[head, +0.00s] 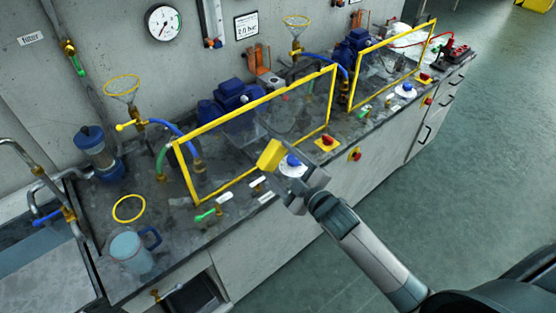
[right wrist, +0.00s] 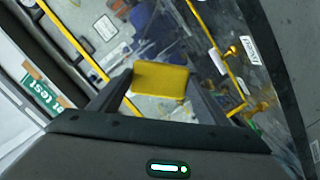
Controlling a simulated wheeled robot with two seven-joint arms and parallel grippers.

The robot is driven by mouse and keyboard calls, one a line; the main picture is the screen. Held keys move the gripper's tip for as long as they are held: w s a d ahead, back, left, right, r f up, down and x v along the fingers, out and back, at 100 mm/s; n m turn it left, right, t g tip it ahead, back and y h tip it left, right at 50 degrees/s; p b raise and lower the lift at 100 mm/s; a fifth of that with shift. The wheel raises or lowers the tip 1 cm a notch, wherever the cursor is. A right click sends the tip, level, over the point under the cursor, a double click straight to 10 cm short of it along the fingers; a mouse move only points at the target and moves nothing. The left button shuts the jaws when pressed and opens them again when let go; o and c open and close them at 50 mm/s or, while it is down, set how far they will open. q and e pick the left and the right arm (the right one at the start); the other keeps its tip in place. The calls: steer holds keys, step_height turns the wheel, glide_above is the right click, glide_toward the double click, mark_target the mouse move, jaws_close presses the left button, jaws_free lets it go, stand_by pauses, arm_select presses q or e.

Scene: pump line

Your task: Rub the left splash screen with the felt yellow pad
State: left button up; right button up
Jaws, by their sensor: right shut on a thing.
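The left splash screen (head: 253,105) is a clear pane in a yellow frame, upright on the bench in front of a blue pump. My right gripper (head: 283,167) is shut on the yellow felt pad (head: 270,154) in front of the pane's lower right part. In the right wrist view, the pad (right wrist: 160,80) sits between the fingers of the gripper (right wrist: 160,92), with yellow frame bars (right wrist: 75,42) beyond it. I cannot tell whether the pad touches the pane. My left gripper is out of view.
A second yellow-framed screen (head: 393,63) stands to the right. Green-handled valve (head: 207,214), jug (head: 131,252) and yellow ring (head: 129,208) are at left.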

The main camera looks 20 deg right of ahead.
mark_target(267, 152)
stand_by(0.3)
steer(key=shift+a+r+b+x, duration=0.15)
steer(key=shift+b+x, duration=0.35)
steer(key=shift+x, duration=0.8)
steer(key=shift+a+r+b+x, duration=0.15)
steer(key=shift+b+x, duration=0.35)
steer(key=shift+x, duration=0.85)
steer(key=shift+w+a, duration=0.15)
steer(key=shift+w, duration=0.05)
steer(key=shift+x, duration=0.75)
steer(key=shift+w+d, duration=0.25)
steer(key=shift+d, duration=0.5)
steer(key=shift+w+d, duration=0.25)
steer(key=shift+d, duration=0.75)
steer(key=shift+w+d, duration=0.1)
